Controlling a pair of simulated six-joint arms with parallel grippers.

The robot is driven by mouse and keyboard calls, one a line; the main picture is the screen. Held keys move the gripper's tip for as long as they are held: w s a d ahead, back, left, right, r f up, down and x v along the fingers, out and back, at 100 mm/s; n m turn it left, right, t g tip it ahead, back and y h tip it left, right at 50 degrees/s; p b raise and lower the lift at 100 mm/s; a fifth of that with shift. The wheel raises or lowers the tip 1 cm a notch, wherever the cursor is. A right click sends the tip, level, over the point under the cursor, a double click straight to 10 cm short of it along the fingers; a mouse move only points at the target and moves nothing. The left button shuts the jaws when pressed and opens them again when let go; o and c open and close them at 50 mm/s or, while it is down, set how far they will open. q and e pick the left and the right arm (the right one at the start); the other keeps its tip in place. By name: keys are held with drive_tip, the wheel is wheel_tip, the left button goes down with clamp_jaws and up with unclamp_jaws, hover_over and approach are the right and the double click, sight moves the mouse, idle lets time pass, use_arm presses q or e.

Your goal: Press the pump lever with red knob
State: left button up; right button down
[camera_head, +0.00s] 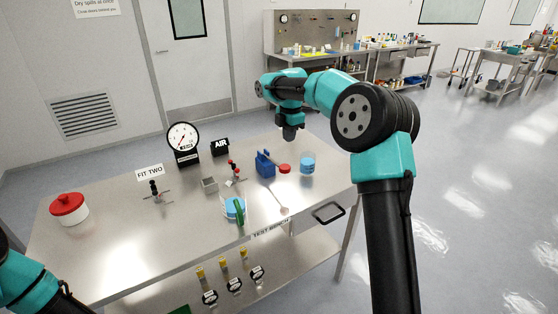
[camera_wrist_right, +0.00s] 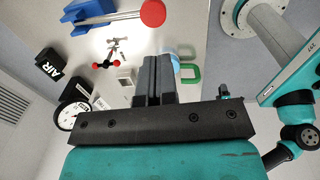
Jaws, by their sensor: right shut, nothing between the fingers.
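The pump is a blue block (camera_head: 264,163) toward the right side of the steel table. Its lever ends in a red knob (camera_head: 285,169) at the right of the block. In the right wrist view the blue block (camera_wrist_right: 88,14) is at the top left and the red knob (camera_wrist_right: 153,13) at the top centre, on a pale rod. My right gripper (camera_head: 289,134) hangs pointing down, above and behind the pump. Its fingers (camera_wrist_right: 158,78) are together, empty, and apart from the knob. My left arm shows at the lower left of the head view; its gripper is out of frame.
A blue-filled beaker (camera_head: 308,163) stands right of the knob. A green-handled cup (camera_head: 236,209) and a spoon (camera_head: 281,208) are in front. A dial gauge (camera_head: 184,140), AIR block (camera_head: 220,147) and red-lidded jar (camera_head: 69,208) stand leftward. The front-left tabletop is clear.

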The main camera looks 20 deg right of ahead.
sight(285, 167)
drive_tip(key=shift+w+a+r+g, duration=0.15)
drive_tip(key=shift+w+r, duration=0.25)
drive_tip(key=shift+r, duration=0.2)
drive_tip(key=shift+w+a+r+g, duration=0.1)
drive_tip(key=shift+w+r+g, duration=0.05)
drive_tip(key=shift+w+r, duration=0.35)
drive_tip(key=shift+s, duration=0.1)
wheel_tip(285, 167, down, 14)
idle(0.4)
